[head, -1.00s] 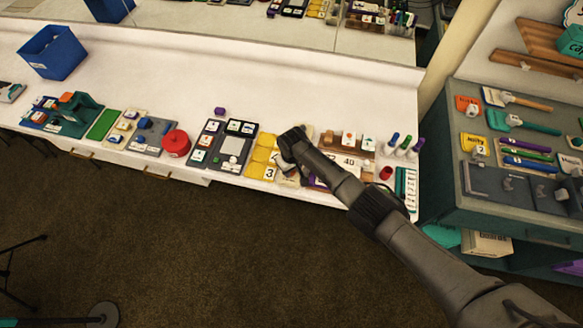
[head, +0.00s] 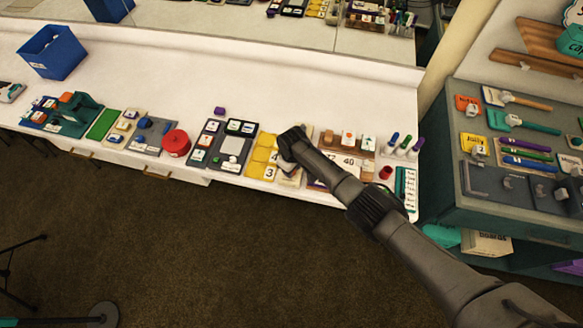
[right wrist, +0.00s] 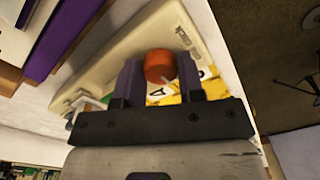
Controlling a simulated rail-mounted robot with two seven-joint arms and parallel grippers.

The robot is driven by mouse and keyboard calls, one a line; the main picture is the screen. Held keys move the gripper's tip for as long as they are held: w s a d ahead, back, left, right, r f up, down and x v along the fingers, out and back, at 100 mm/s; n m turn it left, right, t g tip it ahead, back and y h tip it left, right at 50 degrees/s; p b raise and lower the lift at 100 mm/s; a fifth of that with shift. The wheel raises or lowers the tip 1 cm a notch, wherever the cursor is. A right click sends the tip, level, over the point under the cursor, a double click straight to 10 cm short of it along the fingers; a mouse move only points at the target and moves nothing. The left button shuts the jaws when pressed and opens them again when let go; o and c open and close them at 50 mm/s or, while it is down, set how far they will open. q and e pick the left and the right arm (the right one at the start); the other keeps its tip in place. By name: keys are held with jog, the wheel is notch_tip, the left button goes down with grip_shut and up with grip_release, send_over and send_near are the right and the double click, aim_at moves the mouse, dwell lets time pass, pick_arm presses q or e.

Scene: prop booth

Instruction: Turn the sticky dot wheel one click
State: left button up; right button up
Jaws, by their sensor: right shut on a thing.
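In the right wrist view, a cream board (right wrist: 120,62) with printed lettering lies under my right gripper (right wrist: 160,68). An orange-red round knob (right wrist: 158,64) stands between its two dark fingers, and the gripper is shut on it. White and yellow parts (right wrist: 190,92) with black lettering show beneath the knob, partly hidden by the fingers and gripper body. I cannot make out the whole wheel or its click position. In the head view, my right arm reaches from the lower right over the counter and hides most of this board. My left gripper is not in view.
Yellow numbered pieces (head: 263,157) and a dark tray (head: 213,150) lie left of my right wrist. A wooden card rack (head: 353,141), upright markers (head: 404,144) and a red cup (head: 386,172) stand to the right.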

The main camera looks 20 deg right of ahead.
jog(key=shift+r, duration=0.1)
jog(key=o, duration=0.9)
notch_tip(320, 180, up, 14)
jog(key=p, duration=0.3)
jog(key=shift+w+d, duration=0.1)
jog(key=shift+d, duration=0.05)
